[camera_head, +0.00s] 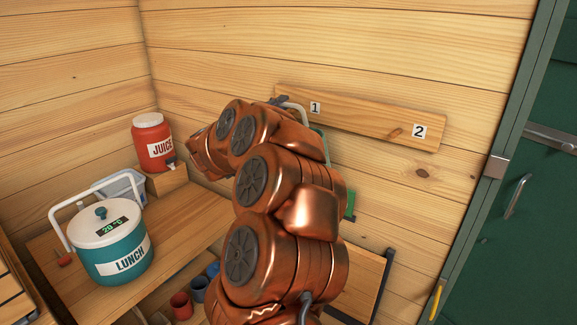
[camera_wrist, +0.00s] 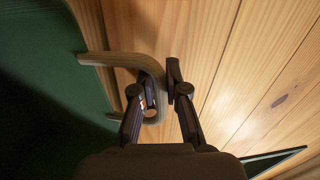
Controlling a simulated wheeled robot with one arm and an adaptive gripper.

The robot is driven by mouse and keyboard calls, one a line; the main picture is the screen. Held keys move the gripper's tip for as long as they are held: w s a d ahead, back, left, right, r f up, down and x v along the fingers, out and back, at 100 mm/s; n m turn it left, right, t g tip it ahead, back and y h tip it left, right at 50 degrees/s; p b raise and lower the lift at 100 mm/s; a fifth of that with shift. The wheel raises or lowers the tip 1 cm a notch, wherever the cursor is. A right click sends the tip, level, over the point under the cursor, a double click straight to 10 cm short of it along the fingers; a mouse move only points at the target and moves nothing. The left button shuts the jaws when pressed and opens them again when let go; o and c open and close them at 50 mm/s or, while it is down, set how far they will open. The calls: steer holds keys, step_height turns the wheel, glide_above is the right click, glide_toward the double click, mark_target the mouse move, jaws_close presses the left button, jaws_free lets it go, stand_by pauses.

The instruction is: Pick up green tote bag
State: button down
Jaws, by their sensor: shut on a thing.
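The green tote bag (camera_wrist: 40,75) fills the left side of the wrist view, close and dark. A pale curved handle (camera_wrist: 108,59) reaches from it to my gripper (camera_wrist: 164,88). My gripper is shut on this handle, with one finger at the inside of its bend; the exact contact is partly in shadow. In the head view my copper arm hides most of the bag, and only a green strip (camera_head: 350,204) shows to the right of the arm. A pale curved piece (camera_head: 297,110) shows above the arm near label 1. My gripper's fingertips are not clear there.
A wooden board (camera_head: 365,122) labelled 1 and 2 is on the plank wall. At left, a teal LUNCH cooler (camera_head: 112,250) and a red JUICE jug (camera_head: 152,136) stand near a pale bin (camera_head: 122,188). Cups (camera_head: 181,305) sit below. A green door (camera_head: 530,210) is at right.

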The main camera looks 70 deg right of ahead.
stand_by(0.5)
steer(key=w+a+r+b, duration=0.1)
steer(key=a+r, duration=0.3)
steer(key=a, duration=0.3)
steer(key=w+a+r+b, duration=0.1)
steer(key=w+a+r, duration=0.1)
steer(key=a+r, duration=0.2)
steer(key=v, duration=0.2)
steer(key=shift+s+a+b, duration=0.25)
steer(key=shift+a+b, duration=0.15)
steer(key=shift+a, duration=0.05)
steer(key=shift+r, duration=0.1)
